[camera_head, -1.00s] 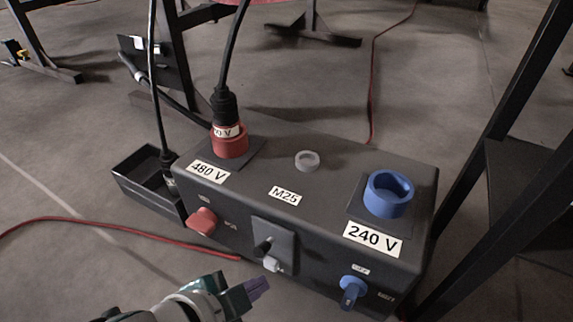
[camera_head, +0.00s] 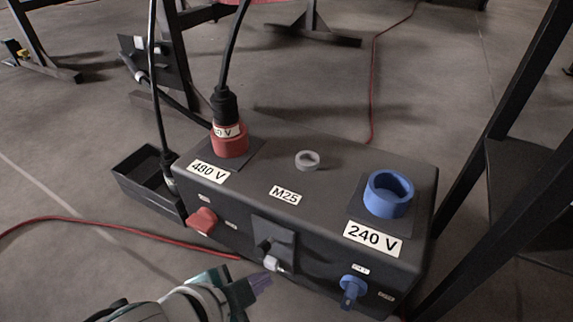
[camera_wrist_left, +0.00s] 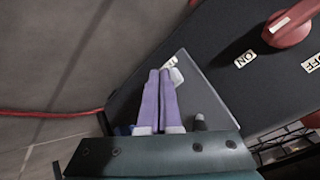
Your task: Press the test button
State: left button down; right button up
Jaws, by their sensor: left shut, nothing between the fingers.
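The dark control box (camera_head: 330,265) has a small front plate (camera_head: 284,240) with a black knob (camera_head: 263,247) and a white button (camera_head: 272,263) below it. No readable label shows which one is the test button. My left gripper (camera_head: 264,280), with purple fingers, is shut and empty, just below and left of the white button. In the left wrist view the shut fingertips (camera_wrist_left: 159,74) are beside the white button (camera_wrist_left: 176,76), which they partly cover. Contact cannot be told. The black knob (camera_wrist_left: 199,121) is right of the fingers. My right gripper is not in view.
A red switch (camera_head: 203,220) and a blue switch (camera_head: 351,290) flank the plate. A red plug (camera_head: 229,141) with a cable and a blue socket (camera_head: 388,194) are on top. A black tray (camera_head: 147,184) and a red floor cable (camera_head: 120,232) lie left. Dark frame legs (camera_head: 500,120) stand right.

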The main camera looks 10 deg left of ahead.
pick_arm(q)
jog(key=shift+w+d, duration=0.2)
jog(key=shift+w, duration=0.3)
dwell(0.8)
jog(key=shift+s, duration=0.1)
jog(key=shift+s+a+r+p, duration=0.15)
jog(key=shift+s+a+p, duration=0.05)
jog(key=shift+s+p, duration=0.3)
jog(key=shift+s, duration=0.15)
jog(key=shift+s+a, duration=0.1)
jog(key=shift+s+a+p, duration=0.2)
jog(key=shift+s+p, duration=0.2)
jog(key=shift+s, duration=0.25)
jog(key=shift+s+a+p, duration=0.25)
jog(key=shift+s+a, duration=0.05)
jog(key=shift+s, duration=0.55)
jog(key=shift+s+a+p, duration=0.25)
jog(key=shift+s+a, duration=0.05)
jog(key=shift+s, duration=0.5)
